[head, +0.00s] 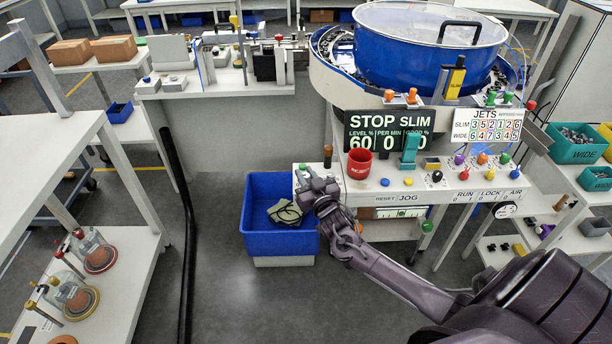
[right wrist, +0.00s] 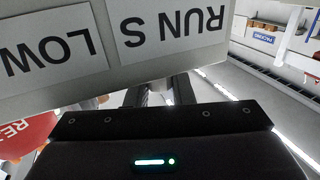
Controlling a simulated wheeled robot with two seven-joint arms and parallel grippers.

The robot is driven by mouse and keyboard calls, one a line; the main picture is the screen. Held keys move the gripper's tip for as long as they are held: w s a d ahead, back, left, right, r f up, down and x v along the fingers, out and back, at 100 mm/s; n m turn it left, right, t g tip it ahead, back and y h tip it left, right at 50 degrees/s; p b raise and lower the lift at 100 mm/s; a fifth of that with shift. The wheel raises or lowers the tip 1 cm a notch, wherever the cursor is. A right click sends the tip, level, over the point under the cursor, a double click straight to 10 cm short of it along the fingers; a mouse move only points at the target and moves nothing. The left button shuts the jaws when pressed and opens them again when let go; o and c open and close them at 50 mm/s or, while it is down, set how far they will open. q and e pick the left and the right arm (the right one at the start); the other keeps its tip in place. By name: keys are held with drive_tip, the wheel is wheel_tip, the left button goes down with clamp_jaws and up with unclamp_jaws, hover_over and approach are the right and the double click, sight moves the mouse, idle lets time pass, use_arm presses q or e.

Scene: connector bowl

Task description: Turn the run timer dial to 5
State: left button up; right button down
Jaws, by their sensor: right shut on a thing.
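My right gripper (head: 310,182) is at the left end of the machine's front console (head: 385,198), beside its corner. In the right wrist view its fingers (right wrist: 162,92) are close together, right up against the panel with the upside-down labels "RUN S" (right wrist: 172,28) and "LOW" (right wrist: 50,48). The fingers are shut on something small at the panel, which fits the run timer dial. The dial itself, its pointer and its numbers are hidden by the gripper, so its setting cannot be read. My left gripper is not in view.
The blue bowl (head: 410,50) is behind. A black post (head: 188,240) stands left, with open floor around it.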

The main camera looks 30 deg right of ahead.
drive_tip(key=m+g+h, duration=0.1)
drive_tip(key=m+h, duration=0.1)
drive_tip(key=h, duration=0.1)
drive_tip(key=shift+a+f+b, duration=0.1)
drive_tip(key=shift+f+b, duration=0.05)
drive_tip(key=shift+b, duration=0.2)
drive_tip(key=m+g+h+b, duration=0.1)
drive_tip(key=m+h+b, duration=0.1)
drive_tip(key=m+h, duration=0.1)
drive_tip(key=shift+f+g+h, duration=0.1)
drive_tip(key=shift+g+h, duration=0.3)
drive_tip(key=m+g+h+b, duration=0.2)
drive_tip(key=g+h+b, duration=0.1)
drive_tip(key=shift+m, duration=0.4)
drive_tip(key=shift+r+m+g+h+b, duration=0.2)
drive_tip(key=shift+m+g+h+b, duration=0.5)
drive_tip(key=shift+g+h+b, duration=0.3)
drive_tip(key=c, duration=1.3)
unclamp_jaws()
